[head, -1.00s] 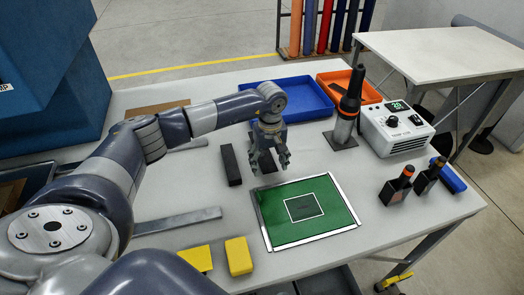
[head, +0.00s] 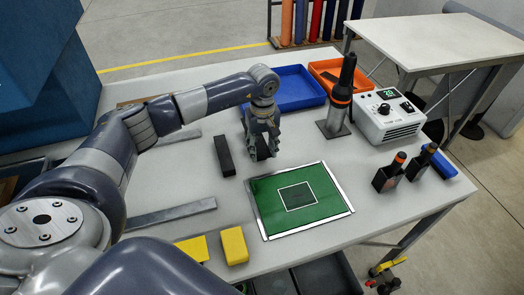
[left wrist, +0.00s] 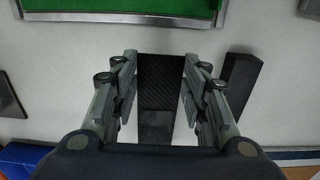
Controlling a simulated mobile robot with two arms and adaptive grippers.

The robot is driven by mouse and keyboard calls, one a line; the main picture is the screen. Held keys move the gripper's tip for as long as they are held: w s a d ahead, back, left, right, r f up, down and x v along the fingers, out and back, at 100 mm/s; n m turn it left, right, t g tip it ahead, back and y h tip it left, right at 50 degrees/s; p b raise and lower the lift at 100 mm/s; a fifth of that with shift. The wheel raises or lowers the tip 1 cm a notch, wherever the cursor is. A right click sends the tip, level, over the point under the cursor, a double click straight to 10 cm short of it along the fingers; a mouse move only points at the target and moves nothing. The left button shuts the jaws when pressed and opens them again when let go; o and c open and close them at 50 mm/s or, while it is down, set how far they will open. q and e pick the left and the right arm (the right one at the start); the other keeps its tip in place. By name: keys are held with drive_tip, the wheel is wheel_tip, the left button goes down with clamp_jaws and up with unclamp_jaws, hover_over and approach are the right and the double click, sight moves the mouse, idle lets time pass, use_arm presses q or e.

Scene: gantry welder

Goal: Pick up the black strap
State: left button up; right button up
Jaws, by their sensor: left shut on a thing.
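The black strap (left wrist: 160,85), a dark woven-looking band, lies between the fingers of my left gripper (left wrist: 160,95) in the left wrist view. My left gripper (head: 262,152) is shut on it, with a finger along each side. In the head view only a dark bit of the strap shows between the fingers, which hide the rest. I cannot tell whether it touches the table. My right gripper is not in view.
A black bar (head: 225,157) lies close to the left of the gripper. A green framed board (head: 325,206) lies in front. Blue (head: 297,88) and orange (head: 324,72) trays, a hot-air tool (head: 341,97) and its white unit (head: 386,122) stand behind and right. Yellow blocks (head: 234,246) lie near the front.

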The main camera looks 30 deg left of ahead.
use_arm(q)
drive_tip(key=shift+w+d+r+b, duration=0.2)
drive_tip(key=shift+r+b, duration=0.2)
drive_tip(key=shift+r, duration=0.1)
drive_tip(key=shift+w+d+r+b, duration=0.15)
drive_tip(key=shift+d+r+b, duration=0.05)
drive_tip(key=shift+r+b, duration=0.25)
drive_tip(key=w+d+r+b, duration=0.1)
drive_tip(key=w+d+b, duration=0.4)
drive_tip(key=w+d, duration=0.5)
drive_tip(key=shift+w+d+r+b, duration=0.25)
drive_tip(key=shift+w+r+b, duration=0.05)
drive_tip(key=shift+r, duration=0.05)
